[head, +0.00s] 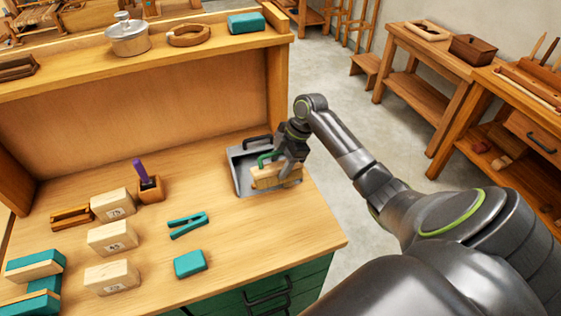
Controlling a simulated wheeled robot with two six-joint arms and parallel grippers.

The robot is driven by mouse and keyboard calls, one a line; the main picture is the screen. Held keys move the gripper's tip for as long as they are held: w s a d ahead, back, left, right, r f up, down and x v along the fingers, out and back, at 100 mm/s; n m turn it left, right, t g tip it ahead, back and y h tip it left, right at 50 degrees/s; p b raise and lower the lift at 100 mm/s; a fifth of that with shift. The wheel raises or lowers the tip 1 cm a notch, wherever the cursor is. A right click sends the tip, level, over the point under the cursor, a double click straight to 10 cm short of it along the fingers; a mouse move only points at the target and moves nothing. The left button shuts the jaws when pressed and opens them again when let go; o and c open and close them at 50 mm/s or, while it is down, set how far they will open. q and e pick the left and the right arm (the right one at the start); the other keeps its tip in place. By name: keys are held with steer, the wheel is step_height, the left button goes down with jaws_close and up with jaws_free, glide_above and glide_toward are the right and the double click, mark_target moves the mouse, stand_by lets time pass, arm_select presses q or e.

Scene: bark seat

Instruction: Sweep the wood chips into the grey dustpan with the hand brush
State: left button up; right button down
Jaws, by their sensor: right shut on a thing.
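The grey dustpan (239,170) lies on the bench top near its right edge, with a dark handle at the back. My right gripper (284,158) is over the dustpan's right side. It is shut on the hand brush (274,177), a pale wooden block with a green handle. The brush is at the dustpan's front right part and hides some of its floor. I cannot tell whether the brush touches the pan. I cannot make out any wood chips; the brush and gripper may hide some. My left gripper is not in view.
On the bench stand several pale blocks (112,239), a green clamp-like tool (188,225), a teal block (190,263) and a wooden holder (151,190) with a purple-handled tool. A raised shelf (190,63) runs along the back.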

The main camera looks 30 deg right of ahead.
steer(key=shift+s+a+p, duration=0.2)
steer(key=shift+s+p, duration=0.2)
steer(key=shift+p, duration=0.05)
steer(key=s+a+t+h+p, duration=0.1)
steer(key=s+a+t+p, duration=0.1)
steer(key=s+t+p, duration=0.3)
steer(key=shift+g, duration=0.5)
step_height(320, 180, down, 5)
steer(key=b, duration=0.5)
steer(key=shift+s+f+b, duration=0.1)
steer(key=shift+b, duration=0.3)
steer(key=w+b, duration=0.1)
steer(key=w, duration=0.1)
steer(key=w+d+b, duration=0.1)
steer(key=w, duration=0.1)
steer(key=w+d+r, duration=0.1)
steer(key=w, duration=0.2)
steer(key=shift+b, duration=0.4)
steer(key=r+p, duration=0.2)
steer(key=s+r+p, duration=0.1)
steer(key=r+p, duration=0.1)
steer(key=shift+s+a, duration=0.1)
steer(key=shift+a, duration=0.05)
steer(key=shift+s+r+p, duration=0.1)
steer(key=shift+r+p, duration=0.45)
steer(key=shift+p, duration=0.25)
steer(key=shift+s+f, duration=0.1)
steer(key=shift+s, duration=0.05)
